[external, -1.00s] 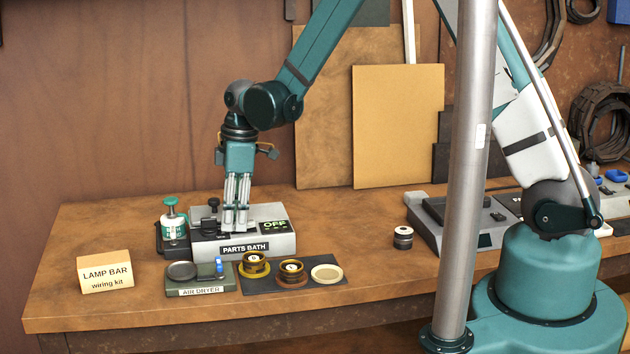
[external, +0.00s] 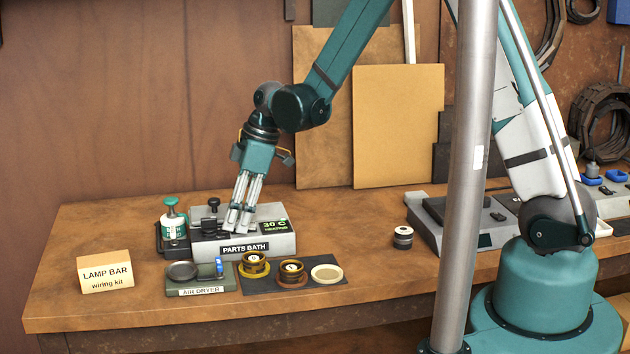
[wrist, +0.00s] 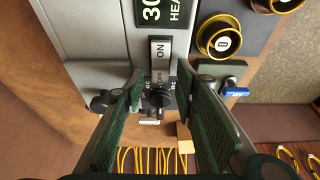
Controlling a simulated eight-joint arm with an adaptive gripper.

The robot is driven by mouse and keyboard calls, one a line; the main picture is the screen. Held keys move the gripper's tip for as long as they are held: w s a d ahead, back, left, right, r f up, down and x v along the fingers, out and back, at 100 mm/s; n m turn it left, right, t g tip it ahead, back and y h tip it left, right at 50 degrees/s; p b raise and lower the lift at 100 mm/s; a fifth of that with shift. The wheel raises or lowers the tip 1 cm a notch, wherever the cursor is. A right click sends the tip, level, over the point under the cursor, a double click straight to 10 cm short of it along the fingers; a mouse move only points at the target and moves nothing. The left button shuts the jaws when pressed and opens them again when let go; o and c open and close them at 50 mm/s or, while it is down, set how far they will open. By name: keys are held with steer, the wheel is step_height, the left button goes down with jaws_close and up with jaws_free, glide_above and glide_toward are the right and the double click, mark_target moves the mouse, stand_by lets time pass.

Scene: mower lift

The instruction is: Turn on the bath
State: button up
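The parts bath (external: 283,243) is a grey box at the back left of the bench, with a "PARTS BATH" label on its front. Its display (external: 273,225) is lit green and reads 30 C with a heating line; part of it also shows in the wrist view (wrist: 152,11). An ON/OFF rocker switch (wrist: 160,62) and a black knob (wrist: 158,97) show between my fingers in the wrist view. My gripper (external: 237,229) is tilted above the bath's top, its tips low over the panel. The fingers are apart with nothing held; contact with the switch cannot be told.
A green-topped pump bottle (external: 173,220) stands left of the bath. In front are the air dryer (external: 202,285) and a dark mat (external: 328,290) with ringed parts and a pale dish (external: 326,273). A lamp bar box (external: 105,272) sits at left. A metal post (external: 470,170) stands at right.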

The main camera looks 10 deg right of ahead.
mark_target(253, 222)
steer(key=shift+r, duration=0.1)
steer(key=v, duration=1.1)
steer(key=shift+r, duration=0.4)
steer(key=shift+d, duration=0.15)
stand_by(0.6)
steer(key=s+d+r+m+t+b, duration=0.1)
steer(key=d+r+m, duration=0.2)
steer(key=d, duration=0.5)
steer(key=s+d+r+m+t+h+b, duration=0.1)
steer(key=s+d+r+m, duration=0.15)
steer(key=d, duration=0.55)
steer(key=s+d+r+m+t+b, duration=0.1)
steer(key=d+r+m+t, duration=0.2)
steer(key=d, duration=0.4)
steer(key=s+d+m+t+h+b, duration=0.1)
steer(key=s+d+m+b, duration=0.1)
steer(key=s+d+m, duration=0.2)
steer(key=s+d+m+t+h+b, duration=0.1)
steer(key=s+d+m, duration=0.4)
steer(key=s+d, duration=0.5)
steer(key=shift+d+f+h+b, duration=0.2)
steer(key=shift+d+h+b, duration=0.3)
steer(key=shift+d, duration=2.65)
